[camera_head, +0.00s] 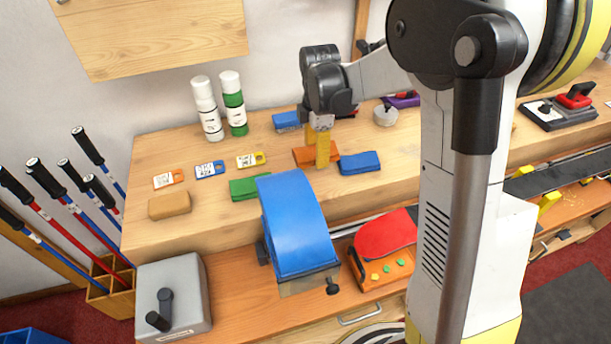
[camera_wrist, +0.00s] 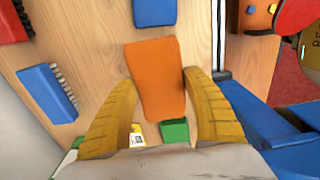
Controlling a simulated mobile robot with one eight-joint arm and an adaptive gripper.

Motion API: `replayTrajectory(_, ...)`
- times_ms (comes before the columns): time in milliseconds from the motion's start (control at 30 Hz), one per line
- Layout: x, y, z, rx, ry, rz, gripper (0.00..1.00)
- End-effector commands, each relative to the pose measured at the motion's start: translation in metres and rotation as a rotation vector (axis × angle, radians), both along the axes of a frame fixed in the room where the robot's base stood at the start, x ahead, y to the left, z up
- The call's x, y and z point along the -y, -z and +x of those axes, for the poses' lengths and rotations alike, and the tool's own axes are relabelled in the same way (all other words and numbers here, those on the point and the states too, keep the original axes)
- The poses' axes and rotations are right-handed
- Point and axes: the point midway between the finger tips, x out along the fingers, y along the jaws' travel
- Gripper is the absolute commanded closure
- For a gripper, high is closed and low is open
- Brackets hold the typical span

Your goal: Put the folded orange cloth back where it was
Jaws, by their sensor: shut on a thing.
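The folded orange cloth (camera_head: 302,157) is at the bench top between the folded blue cloth (camera_head: 359,163) and the folded green cloth (camera_head: 250,187). My gripper (camera_head: 322,163) reaches down to it with yellow fingers, which partly hide it in the head view. In the wrist view the orange cloth (camera_wrist: 157,75) lies between the two fingers of my gripper (camera_wrist: 158,82), which is shut on it. The blue cloth (camera_wrist: 154,12) is beyond it and the green cloth (camera_wrist: 175,132) is on the near side. I cannot tell whether the orange cloth touches the wood.
A blue brush (camera_wrist: 47,93) lies to the left in the wrist view. Colored tags (camera_head: 210,170), a tan block (camera_head: 169,205) and two bottles (camera_head: 220,108) occupy the bench's left part. A large blue curved piece (camera_head: 297,228) stands at the front edge.

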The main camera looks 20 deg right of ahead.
Motion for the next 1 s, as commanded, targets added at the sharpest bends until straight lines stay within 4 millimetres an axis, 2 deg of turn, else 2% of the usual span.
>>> replayTrajectory(100, -0.019, 0.013, -0.006, 0.0, -0.002, 0.0, 0.74)
replayTrajectory(200, -0.026, 0.017, -0.009, 0.0, -0.001, 0.0, 0.74)
replayTrajectory(333, -0.028, 0.025, -0.009, 0.0, 0.001, 0.0, 0.74)
replayTrajectory(533, -0.027, 0.056, -0.009, 0.0, 0.001, 0.0, 0.74)
replayTrajectory(933, -0.027, 0.062, -0.009, 0.0, 0.0, 0.0, 0.74)
replayTrajectory(967, -0.027, 0.061, -0.009, 0.0, 0.0, 0.0, 0.32)
replayTrajectory(1000, -0.027, 0.06, -0.009, 0.0, 0.0, 0.0, 0.19)
